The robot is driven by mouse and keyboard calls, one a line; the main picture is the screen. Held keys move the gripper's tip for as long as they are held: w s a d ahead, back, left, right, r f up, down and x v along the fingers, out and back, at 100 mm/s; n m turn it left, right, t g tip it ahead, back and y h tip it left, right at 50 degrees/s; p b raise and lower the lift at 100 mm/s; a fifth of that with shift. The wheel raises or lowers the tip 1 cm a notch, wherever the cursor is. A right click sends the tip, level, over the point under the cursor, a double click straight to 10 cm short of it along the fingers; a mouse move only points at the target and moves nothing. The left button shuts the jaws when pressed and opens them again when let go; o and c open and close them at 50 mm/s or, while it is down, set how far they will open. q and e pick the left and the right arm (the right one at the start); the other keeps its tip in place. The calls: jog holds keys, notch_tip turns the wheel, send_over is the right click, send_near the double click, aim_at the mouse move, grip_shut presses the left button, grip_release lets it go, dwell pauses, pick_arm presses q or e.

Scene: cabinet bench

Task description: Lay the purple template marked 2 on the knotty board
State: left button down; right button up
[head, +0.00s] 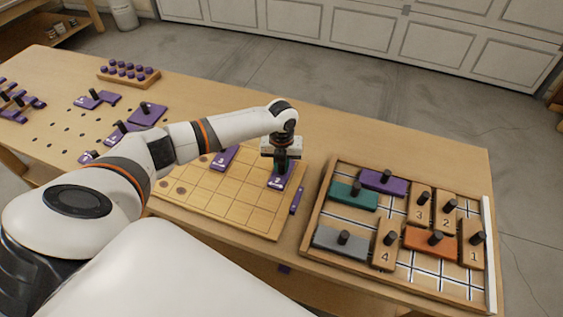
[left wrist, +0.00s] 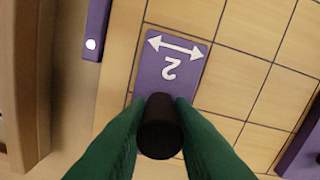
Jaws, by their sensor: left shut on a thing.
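The purple template marked 2 (head: 281,180) is at the right side of the knotty board (head: 235,209), a light wooden board with a square grid and a few dark knots. In the left wrist view the template (left wrist: 172,62) shows a white 2 and a double arrow, its edges roughly along the grid lines. My left gripper (head: 281,163) is shut on its black knob (left wrist: 160,125), with green fingers on both sides. I cannot tell whether the template touches the board. Its near end is hidden by the knob and fingers. My right gripper is not in view.
Another purple template (head: 224,158) lies on the board to the left. A narrow purple strip (head: 296,201) lies just beside the board's right edge. A wooden tray (head: 318,215) with knobbed blocks stands at right. More purple pieces and a peg rack (head: 128,75) are at left.

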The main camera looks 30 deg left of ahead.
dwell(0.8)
pick_arm(q)
jog(key=c, duration=0.8)
grip_release()
notch_tip(320, 180, up, 8)
jog(key=p, duration=0.7)
jog(key=shift+p, duration=0.4)
jog(key=shift+s+f, duration=0.1)
